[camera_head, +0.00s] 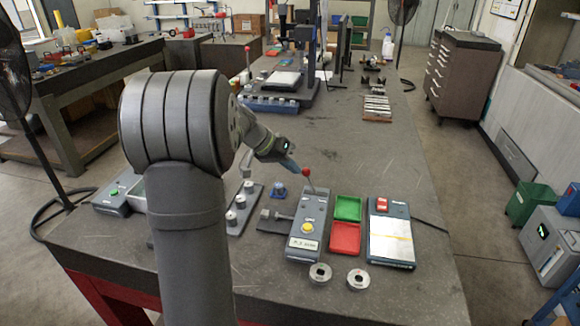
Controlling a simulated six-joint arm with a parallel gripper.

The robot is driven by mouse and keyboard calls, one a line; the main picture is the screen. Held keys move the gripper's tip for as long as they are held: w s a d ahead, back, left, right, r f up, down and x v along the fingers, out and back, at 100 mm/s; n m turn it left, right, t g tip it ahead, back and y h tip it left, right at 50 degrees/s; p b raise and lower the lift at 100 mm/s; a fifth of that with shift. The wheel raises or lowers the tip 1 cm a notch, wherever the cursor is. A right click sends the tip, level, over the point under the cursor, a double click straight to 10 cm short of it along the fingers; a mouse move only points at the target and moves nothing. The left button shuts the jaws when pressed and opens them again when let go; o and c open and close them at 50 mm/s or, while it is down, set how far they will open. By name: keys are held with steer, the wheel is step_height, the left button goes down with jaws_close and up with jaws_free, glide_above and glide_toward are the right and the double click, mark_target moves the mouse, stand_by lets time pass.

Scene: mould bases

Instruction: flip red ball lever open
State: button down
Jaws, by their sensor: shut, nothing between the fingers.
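The red ball lever (306,173) stands at the far end of a grey control box (306,230) on the workbench. The box also has a yellow button, small knobs and a white label at its near end. The lever's thin rod rises from the box top and leans slightly to the left, with the red ball at its tip. My gripper (293,168) is shut and empty. It comes in from the left, and its tip is just left of the red ball, very close to it. I cannot tell whether they touch.
A green tray (347,208) and a red tray (345,239) lie right of the box, with a white-topped device (391,240) beyond. Two metal rings (320,273) lie in front. A knobbed block (238,211) stands left. The bench behind the lever is fairly clear.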

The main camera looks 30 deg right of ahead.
mark_target(308, 169)
steer(key=shift+s+d+r, duration=0.2)
steer(key=shift+s, duration=0.05)
steer(key=shift+d+r+t+y, duration=0.1)
steer(key=shift+d+t+y, duration=0.05)
steer(key=shift+t+y, duration=0.15)
steer(key=s+d+t+y, duration=0.1)
steer(key=s+d+r+t+y, duration=0.1)
steer(key=shift+s+d+r+m+y, duration=0.25)
steer(key=shift+s+r+m+y, duration=0.05)
steer(key=shift+s+m, duration=0.1)
steer(key=shift+s+d+r+t+y, duration=0.1)
steer(key=shift+s+d+t+y, duration=1)
steer(key=shift+s+d+t, duration=0.3)
steer(key=shift+s+d, duration=0.15)
steer(key=shift+d, duration=0.05)
